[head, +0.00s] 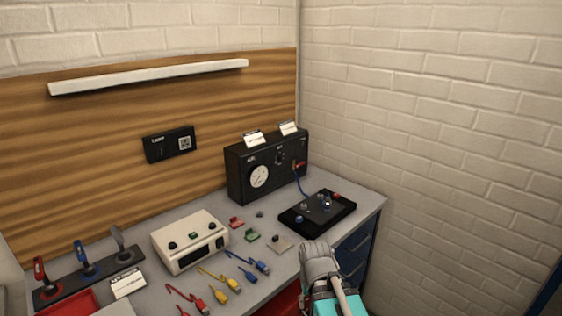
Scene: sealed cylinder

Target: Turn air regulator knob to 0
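A black box (238,178) with a round white dial gauge (259,176) stands at the back right of the bench, against the wooden wall panel. It looks like the air unit. A small dark knob-like part (280,157) shows on its front, right of the gauge. Its setting is too small to read. My gripper (318,250) is at the lower middle, in front of the bench's right part and well apart from the box. I see it from behind, so its fingers are not clear.
A black plate with small fittings (317,212) lies in front of the box, joined by a blue tube (301,185). A beige instrument (190,240), coloured leads (219,280) and small red and green parts lie left of my gripper. A brick wall (430,120) bounds the right.

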